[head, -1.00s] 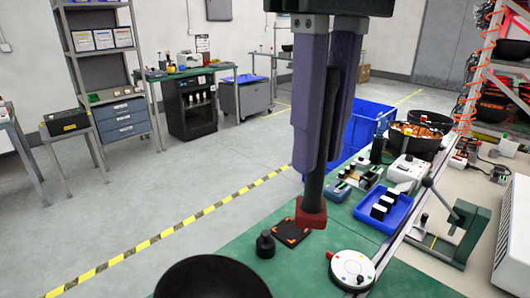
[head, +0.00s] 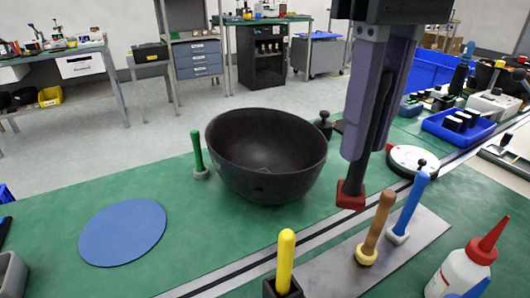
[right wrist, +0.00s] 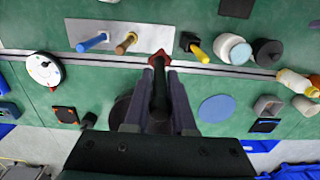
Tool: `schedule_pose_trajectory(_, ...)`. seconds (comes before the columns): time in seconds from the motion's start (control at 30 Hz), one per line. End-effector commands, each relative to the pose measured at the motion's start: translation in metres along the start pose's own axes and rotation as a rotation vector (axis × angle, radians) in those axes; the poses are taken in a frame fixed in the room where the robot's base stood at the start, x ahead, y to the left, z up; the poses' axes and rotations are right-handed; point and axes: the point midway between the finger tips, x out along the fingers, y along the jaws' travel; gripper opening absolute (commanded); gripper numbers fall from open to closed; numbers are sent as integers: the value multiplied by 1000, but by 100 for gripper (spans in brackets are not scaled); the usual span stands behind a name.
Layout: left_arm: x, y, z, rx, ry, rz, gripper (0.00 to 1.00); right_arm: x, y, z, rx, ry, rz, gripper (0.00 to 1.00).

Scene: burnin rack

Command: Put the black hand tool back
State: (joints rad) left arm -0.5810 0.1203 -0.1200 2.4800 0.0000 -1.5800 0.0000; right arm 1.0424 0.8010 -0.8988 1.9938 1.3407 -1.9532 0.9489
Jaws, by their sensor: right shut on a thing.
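The black hand tool (head: 384,105) has a dark handle and a red foot, and it points down. My right gripper (head: 367,145) is shut on its handle and holds it over the green bench, right of a black bowl. In the right wrist view the tool (right wrist: 158,98) runs between the fingers, its red foot toward a grey plate (right wrist: 165,38). On this plate (head: 420,232) stand a brown-handled tool (head: 379,222) with a yellow foot and a blue-handled tool (head: 412,200) with a pale foot. The red foot appears apart from them. My left gripper is out of view.
The black bowl (head: 230,165) stands close left of the held tool. A yellow-handled tool (head: 285,258) in a dark block, a red-capped bottle (head: 462,270) and a white dial (head: 405,158) stand around the plate. A green-handled tool (head: 197,152) and a blue disc (head: 122,232) are left.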

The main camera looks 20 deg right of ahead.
Motion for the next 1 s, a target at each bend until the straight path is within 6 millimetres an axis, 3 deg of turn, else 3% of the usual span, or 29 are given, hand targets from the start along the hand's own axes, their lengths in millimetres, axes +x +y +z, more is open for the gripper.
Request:
schedule_pose_trajectory(0.03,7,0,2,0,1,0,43,20,1,2,1,-7,2,0)
schedule_pose_trajectory(0.1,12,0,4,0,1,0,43,41,1,2,1,-7,3,0)
schedule_pose_trajectory(0.33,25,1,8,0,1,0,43,98,1,1,1,-3,2,0)
schedule_pose_trajectory(0.63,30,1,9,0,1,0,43,125,1,0,-1,-1,2,0)
schedule_pose_trajectory(0.83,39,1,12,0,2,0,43,156,1,0,0,-1,2,0)
schedule_pose_trajectory(1.0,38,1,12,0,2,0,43,158,1,0,-1,0,1,0)
